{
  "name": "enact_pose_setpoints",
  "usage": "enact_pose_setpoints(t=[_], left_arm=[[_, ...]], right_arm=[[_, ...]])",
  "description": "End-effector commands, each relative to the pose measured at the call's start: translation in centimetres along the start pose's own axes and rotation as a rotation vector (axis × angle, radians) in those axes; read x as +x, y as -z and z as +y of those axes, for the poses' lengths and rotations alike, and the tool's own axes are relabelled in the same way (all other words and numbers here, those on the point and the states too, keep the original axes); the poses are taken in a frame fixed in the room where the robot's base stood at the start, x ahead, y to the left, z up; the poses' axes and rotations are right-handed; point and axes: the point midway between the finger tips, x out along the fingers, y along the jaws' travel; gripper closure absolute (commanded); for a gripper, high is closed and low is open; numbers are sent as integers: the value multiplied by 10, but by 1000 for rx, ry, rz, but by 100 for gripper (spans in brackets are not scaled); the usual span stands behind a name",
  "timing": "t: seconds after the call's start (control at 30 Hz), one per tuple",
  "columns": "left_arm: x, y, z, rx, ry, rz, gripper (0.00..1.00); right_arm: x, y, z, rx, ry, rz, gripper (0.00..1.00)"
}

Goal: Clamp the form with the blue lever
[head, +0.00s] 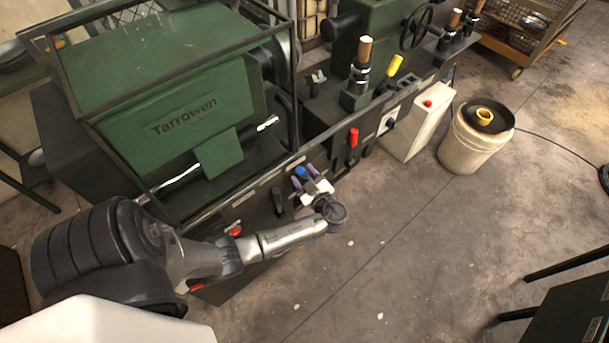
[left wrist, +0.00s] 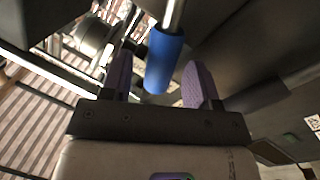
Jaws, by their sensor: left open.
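The blue lever (head: 301,172) is on the front of the green lathe. Its blue grip (left wrist: 165,62) also shows in the left wrist view, on a shiny metal rod. My left gripper (head: 305,178) is open, with its purple-padded fingers on either side of the blue grip. In the left wrist view (left wrist: 158,70) some space shows between the grip and the right finger; whether the left finger touches it I cannot tell. I cannot make out the form clearly behind the guard frame. My right gripper is not in view.
The green lathe housing (head: 165,115) stands behind a dark guard frame (head: 297,75). A red lever (head: 353,138) and a yellow lever (head: 394,65) are further right. A black knob lever (head: 277,200) is just left of my gripper. A white bucket (head: 468,145) stands on open floor.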

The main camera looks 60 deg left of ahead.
Motion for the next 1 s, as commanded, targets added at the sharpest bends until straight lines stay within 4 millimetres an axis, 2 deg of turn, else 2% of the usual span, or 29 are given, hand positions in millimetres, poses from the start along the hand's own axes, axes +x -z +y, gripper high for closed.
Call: enact_pose_setpoints(t=[0.3,0.87,1.0], left_arm=[[2,0,0,0,0,0,45],[1,0,0,0,0,0,98],[1,0,0,0,0,0,100]], right_arm=[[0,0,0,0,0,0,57],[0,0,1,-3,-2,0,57],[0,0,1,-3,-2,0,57]])
